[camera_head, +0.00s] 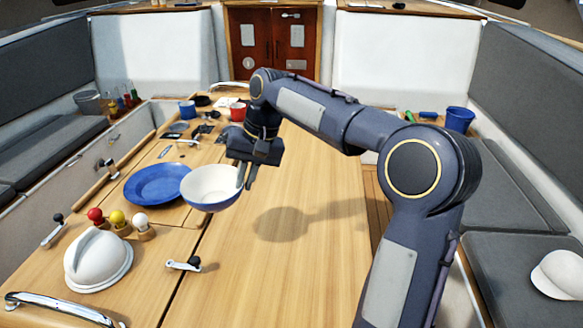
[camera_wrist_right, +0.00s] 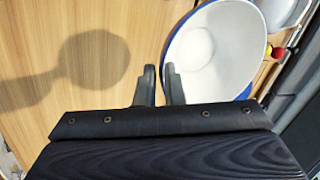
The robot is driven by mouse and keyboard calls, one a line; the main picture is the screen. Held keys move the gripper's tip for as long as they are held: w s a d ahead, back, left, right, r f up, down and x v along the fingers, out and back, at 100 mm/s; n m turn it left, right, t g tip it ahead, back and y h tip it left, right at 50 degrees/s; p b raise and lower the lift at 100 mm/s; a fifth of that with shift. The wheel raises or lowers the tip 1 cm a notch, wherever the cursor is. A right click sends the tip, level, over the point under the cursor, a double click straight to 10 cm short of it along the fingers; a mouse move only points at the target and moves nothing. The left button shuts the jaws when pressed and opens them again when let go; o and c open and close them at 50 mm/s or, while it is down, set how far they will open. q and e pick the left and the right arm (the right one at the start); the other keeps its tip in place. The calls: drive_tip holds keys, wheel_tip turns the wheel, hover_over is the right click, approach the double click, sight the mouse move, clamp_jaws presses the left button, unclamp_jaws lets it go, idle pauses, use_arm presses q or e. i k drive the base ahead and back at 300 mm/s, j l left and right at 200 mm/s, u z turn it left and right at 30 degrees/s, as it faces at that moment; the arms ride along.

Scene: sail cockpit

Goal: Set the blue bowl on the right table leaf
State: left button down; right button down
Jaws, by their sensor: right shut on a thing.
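The blue bowl (camera_head: 211,188), white inside with a blue outside, hangs from my right gripper (camera_head: 247,176) in the head view. The gripper is shut on the bowl's right rim. The bowl is above the table, near the seam, and partly overlaps a blue plate in the picture. In the right wrist view the bowl (camera_wrist_right: 213,50) is tilted beside the fingertips (camera_wrist_right: 158,84). The right table leaf (camera_head: 310,165) is bare wood, and the arm's shadow falls on it, apart from the gripper. My left gripper is not in view.
The blue plate (camera_head: 157,185) lies left of the bowl. A red mug (camera_head: 238,111) and small items stand farther back. The right leaf is clear.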

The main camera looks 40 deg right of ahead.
sight(285, 202)
drive_tip(key=l+u, duration=0.15)
drive_tip(key=l, duration=0.3)
drive_tip(key=k+l+u, duration=0.15)
drive_tip(key=l, duration=0.25)
drive_tip(key=l+u, duration=0.1)
drive_tip(key=l, duration=0.35)
drive_tip(key=k+l+u, duration=0.15)
drive_tip(key=l, duration=0.25)
drive_tip(key=i+l+u, duration=0.1)
drive_tip(key=l+u, duration=0.65)
drive_tip(key=l, duration=0.05)
